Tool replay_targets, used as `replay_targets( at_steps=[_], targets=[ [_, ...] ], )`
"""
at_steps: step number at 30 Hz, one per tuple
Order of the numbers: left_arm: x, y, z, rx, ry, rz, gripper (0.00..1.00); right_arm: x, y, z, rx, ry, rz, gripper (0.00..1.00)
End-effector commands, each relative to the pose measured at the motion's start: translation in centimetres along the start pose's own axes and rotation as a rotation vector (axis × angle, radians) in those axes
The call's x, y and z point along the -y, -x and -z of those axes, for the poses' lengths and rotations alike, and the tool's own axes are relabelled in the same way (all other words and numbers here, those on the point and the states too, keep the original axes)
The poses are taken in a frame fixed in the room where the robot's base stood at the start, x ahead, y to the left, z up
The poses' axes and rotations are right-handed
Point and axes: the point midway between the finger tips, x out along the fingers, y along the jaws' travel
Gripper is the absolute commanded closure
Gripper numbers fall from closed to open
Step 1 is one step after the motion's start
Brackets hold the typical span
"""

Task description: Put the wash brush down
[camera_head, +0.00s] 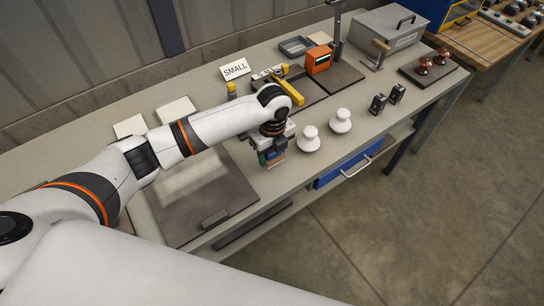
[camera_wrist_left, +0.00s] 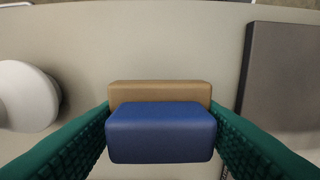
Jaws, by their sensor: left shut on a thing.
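The wash brush (camera_wrist_left: 160,132) shows in the left wrist view as a blue block in front of a tan block. My left gripper (camera_wrist_left: 160,120) is shut on it, with a green ridged finger on each side. In the head view my left gripper (camera_head: 270,158) points down over the front part of the grey table (camera_head: 245,125), between the dark flat tray and the white insulators. The brush (camera_head: 276,162) is partly hidden there by the gripper. I cannot tell whether its underside touches the table. My right gripper is not in view.
Two white insulators (camera_head: 308,140) (camera_head: 340,120) stand close to the right of the gripper. A wide dark tray (camera_head: 225,194) lies to its left. Black blocks (camera_head: 378,103), an orange device (camera_head: 318,60), a SMALL sign (camera_head: 235,69) and a grey box (camera_head: 390,38) stand farther off.

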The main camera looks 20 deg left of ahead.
Motion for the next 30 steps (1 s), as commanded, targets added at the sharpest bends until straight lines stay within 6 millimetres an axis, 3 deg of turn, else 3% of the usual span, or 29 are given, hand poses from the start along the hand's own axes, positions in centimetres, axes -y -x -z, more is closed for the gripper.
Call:
replay_targets(
  at_steps=[6, 17, 18, 22, 30],
  targets=[
    [0.0, -2.6, 0.0, 0.001, 0.001, 0.001, 0.64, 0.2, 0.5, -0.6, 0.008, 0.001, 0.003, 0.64],
    [0.0, -3.1, 0.0, 0.0, 0.001, 0.0, 0.64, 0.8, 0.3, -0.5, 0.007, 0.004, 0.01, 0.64],
    [0.0, -3.1, 0.0, -0.001, 0.001, 0.001, 0.44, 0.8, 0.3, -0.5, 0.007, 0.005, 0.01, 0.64],
    [0.0, -3.1, 0.0, -0.001, 0.001, 0.001, 0.24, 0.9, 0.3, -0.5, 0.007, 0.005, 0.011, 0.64],
    [0.0, -3.0, 0.0, -0.001, 0.001, 0.0, 0.24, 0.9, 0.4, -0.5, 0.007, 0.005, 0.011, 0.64]
  ],
)
